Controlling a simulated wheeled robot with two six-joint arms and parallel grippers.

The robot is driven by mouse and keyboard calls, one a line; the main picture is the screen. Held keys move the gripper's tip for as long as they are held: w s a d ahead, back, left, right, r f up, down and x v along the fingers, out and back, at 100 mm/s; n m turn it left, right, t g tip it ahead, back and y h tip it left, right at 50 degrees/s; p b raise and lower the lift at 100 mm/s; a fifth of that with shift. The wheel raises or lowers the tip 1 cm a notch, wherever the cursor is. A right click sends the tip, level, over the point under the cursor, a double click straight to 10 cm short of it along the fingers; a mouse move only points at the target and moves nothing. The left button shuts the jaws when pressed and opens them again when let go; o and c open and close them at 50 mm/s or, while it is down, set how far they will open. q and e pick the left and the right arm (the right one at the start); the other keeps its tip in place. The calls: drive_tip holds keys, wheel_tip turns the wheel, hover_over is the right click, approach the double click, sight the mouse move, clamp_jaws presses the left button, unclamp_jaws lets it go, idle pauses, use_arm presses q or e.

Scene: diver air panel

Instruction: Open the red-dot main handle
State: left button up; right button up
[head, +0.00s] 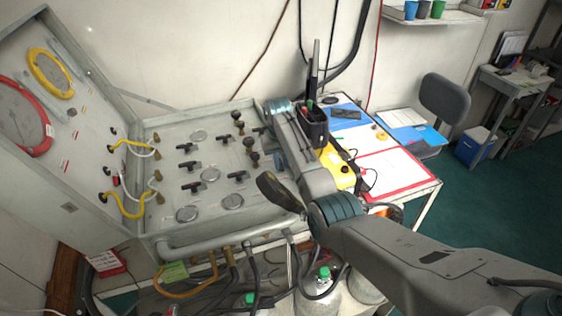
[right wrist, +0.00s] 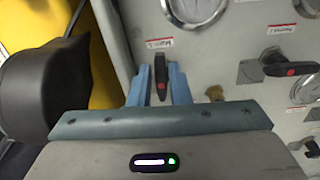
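The red-dot main handle (right wrist: 161,78) is a black lever with a red dot, below a label that appears to read Main 1, upside down in the right wrist view. My right gripper (right wrist: 160,88) has one blue finger on each side of this lever. The fingers are very close to it; I cannot tell whether they press on it. The lever points up and down in that view. In the head view my right arm reaches over the right end of the grey valve panel (head: 220,165), and its wrist hides part of that end. My left gripper is not in view.
A second red-dot black lever (right wrist: 290,69) lies crosswise to the right in the wrist view. A yellow box (head: 338,170) and a black pen holder (head: 312,127) stand close to the right of the panel.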

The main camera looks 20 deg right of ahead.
drive_tip(key=shift+o, duration=1.3)
drive_tip(key=shift+r, duration=0.1)
drive_tip(key=r+b, duration=0.3)
drive_tip(key=r, duration=0.4)
drive_tip(key=shift+a+r+b, duration=0.1)
drive_tip(key=shift+a+b, duration=0.1)
drive_tip(key=shift+b, duration=0.15)
drive_tip(key=shift+r+p, duration=0.5)
drive_tip(key=shift+r, duration=1.25)
